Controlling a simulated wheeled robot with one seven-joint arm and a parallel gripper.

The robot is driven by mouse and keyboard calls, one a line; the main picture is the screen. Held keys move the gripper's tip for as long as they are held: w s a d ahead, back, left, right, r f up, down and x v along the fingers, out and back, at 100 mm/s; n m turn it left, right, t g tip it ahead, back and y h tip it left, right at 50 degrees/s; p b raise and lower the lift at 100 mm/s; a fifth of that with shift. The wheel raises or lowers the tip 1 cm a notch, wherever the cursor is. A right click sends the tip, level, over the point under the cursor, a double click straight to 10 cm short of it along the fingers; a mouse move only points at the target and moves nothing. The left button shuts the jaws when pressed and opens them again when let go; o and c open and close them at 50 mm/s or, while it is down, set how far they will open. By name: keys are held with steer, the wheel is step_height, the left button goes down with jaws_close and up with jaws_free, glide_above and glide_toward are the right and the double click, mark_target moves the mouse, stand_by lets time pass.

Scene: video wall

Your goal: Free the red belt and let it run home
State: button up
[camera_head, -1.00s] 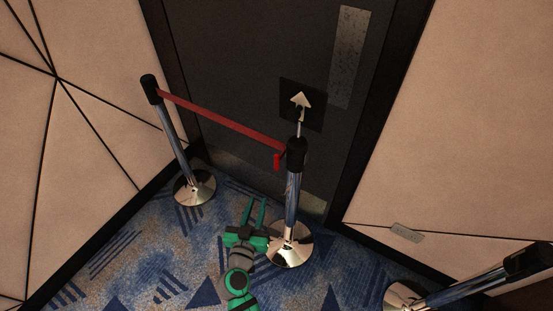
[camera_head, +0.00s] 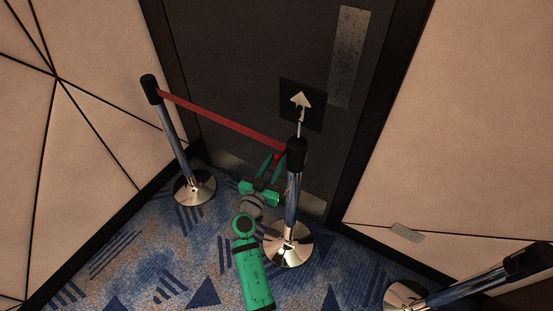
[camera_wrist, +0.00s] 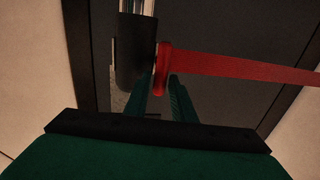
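The red belt (camera_head: 220,118) runs taut from the black head of the left post (camera_head: 151,90) to the black head of the right post (camera_head: 297,155). It also shows in the wrist view (camera_wrist: 230,67), ending in a red end piece (camera_wrist: 162,70) at the post head (camera_wrist: 138,50). My green gripper (camera_head: 272,161) is just below and left of the right post's head. Its two fingers are apart, with the red end piece between or just beyond their tips (camera_wrist: 162,82). I cannot tell whether either finger touches it.
Chrome post bases (camera_head: 288,246) rest on blue patterned carpet. Another post (camera_head: 470,285) is at lower right. Panelled walls (camera_head: 80,120) close in on both sides.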

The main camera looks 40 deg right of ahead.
steer(key=shift+x, duration=0.85)
jaws_close()
